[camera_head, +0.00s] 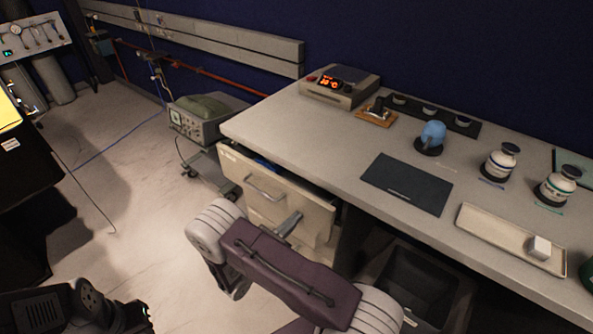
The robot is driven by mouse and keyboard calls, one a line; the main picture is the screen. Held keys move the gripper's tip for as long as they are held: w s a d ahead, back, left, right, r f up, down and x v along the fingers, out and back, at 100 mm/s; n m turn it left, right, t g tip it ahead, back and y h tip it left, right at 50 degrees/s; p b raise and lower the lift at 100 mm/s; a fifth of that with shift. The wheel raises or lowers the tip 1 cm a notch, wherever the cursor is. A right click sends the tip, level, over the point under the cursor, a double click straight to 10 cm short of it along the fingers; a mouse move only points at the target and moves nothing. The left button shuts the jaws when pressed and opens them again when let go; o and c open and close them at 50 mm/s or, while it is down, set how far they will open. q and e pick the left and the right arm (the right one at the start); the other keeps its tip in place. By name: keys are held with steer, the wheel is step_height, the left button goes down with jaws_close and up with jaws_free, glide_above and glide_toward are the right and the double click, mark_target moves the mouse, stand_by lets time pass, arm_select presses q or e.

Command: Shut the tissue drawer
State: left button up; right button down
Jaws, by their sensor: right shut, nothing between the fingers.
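The tissue drawer (250,180) is the pale top drawer under the left end of the bench. It stands partly open, and a little blue content shows in the gap behind its front. A metal bar handle (265,189) is on its front. My right gripper (289,223) is shut and empty, close to the lower right part of the drawer fronts. I cannot tell whether it touches them. My right arm hides part of the fronts below. A dark part of my left arm shows at the bottom left; its fingers cannot be made out.
The bench top (330,150) holds a heater box (340,87), a dark mat (407,184), bottles and a white tray (510,240). A black bin (420,285) stands underneath. A trolley with an instrument (205,120) stands behind the drawer. The floor to the left is clear.

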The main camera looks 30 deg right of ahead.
steer(key=shift+x, duration=3.35)
steer(key=v, duration=1.4)
steer(key=shift+a, duration=0.1)
